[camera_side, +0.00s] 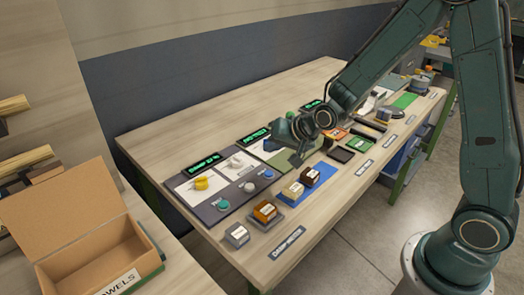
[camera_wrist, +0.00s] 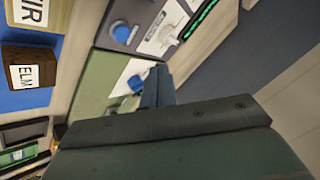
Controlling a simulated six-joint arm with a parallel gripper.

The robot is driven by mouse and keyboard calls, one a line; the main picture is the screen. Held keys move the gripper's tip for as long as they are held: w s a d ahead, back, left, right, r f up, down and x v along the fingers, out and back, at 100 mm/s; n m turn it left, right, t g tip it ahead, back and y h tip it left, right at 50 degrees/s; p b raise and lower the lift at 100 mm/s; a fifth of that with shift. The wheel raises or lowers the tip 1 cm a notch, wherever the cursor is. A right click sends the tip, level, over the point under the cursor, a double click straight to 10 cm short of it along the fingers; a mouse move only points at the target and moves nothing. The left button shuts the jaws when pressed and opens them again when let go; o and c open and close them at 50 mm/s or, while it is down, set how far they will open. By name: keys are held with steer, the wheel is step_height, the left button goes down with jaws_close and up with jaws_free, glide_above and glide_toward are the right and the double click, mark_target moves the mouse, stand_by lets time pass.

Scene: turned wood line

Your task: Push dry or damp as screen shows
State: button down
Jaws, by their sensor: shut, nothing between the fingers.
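A dark panel (camera_side: 221,217) on the table's left part carries a lit green screen (camera_side: 207,164); its text seems to begin with DAMP, the figures too small to be sure. A teal button (camera_side: 223,205) and a blue button (camera_side: 268,174) sit along its front, with a greyish button (camera_side: 249,187) between. Their labels are unreadable, so I cannot tell dry from damp. My gripper (camera_side: 297,160) is shut and empty above the table, right of these buttons. In the wrist view its fingers (camera_wrist: 156,84) point toward a green mat; a blue button (camera_wrist: 122,32) shows beyond.
Labelled wood blocks stand along the front: a light-topped one (camera_side: 237,236), an orange-brown one (camera_side: 264,212), and two on a blue mat (camera_side: 320,188). The wrist view shows the ELM block (camera_wrist: 28,68). A yellow sensor-like piece (camera_side: 201,183) and white knob (camera_side: 236,162) stand behind the buttons.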

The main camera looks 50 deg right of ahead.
mark_target(272, 174)
steer(key=shift+f, duration=2.75)
steer(key=shift+f, duration=0.8)
stand_by(1.1)
steer(key=shift+r, duration=0.8)
steer(key=shift+r, duration=2.5)
steer(key=shift+r, duration=0.1)
